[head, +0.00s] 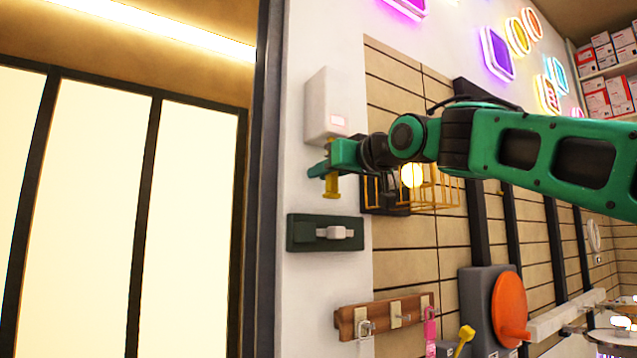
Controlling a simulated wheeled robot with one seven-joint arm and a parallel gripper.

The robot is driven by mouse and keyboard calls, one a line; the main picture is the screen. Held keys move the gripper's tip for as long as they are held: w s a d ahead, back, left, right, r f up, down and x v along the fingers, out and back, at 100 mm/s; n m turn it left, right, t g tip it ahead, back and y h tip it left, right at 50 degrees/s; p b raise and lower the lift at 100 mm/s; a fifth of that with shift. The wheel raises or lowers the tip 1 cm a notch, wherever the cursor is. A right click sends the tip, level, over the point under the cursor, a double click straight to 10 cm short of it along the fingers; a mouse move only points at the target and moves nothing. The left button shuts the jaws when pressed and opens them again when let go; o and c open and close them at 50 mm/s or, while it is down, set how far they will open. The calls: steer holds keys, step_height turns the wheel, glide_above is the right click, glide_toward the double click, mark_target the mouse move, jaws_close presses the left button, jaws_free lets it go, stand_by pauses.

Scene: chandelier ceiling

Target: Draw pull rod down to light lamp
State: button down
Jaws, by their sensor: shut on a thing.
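A white box (322,93) with a small glowing pinkish window is fixed high on the white wall. A yellow pull rod (332,186) shows below it. My green gripper (326,170) reaches in from the right and is shut on the pull rod just under the box. The jaws hide the rod's upper part.
A dark green plate with a pale latch (333,233) is on the wall below the rod. Lower down are a wooden hook rack (385,316) and an orange disc (509,309) on a grey panel. A dark door frame (263,200) stands left.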

steer(key=shift+r, duration=0.35)
steer(key=c, duration=1.6)
jaws_free()
steer(key=o, duration=0.7)
steer(key=shift+v, duration=3.7)
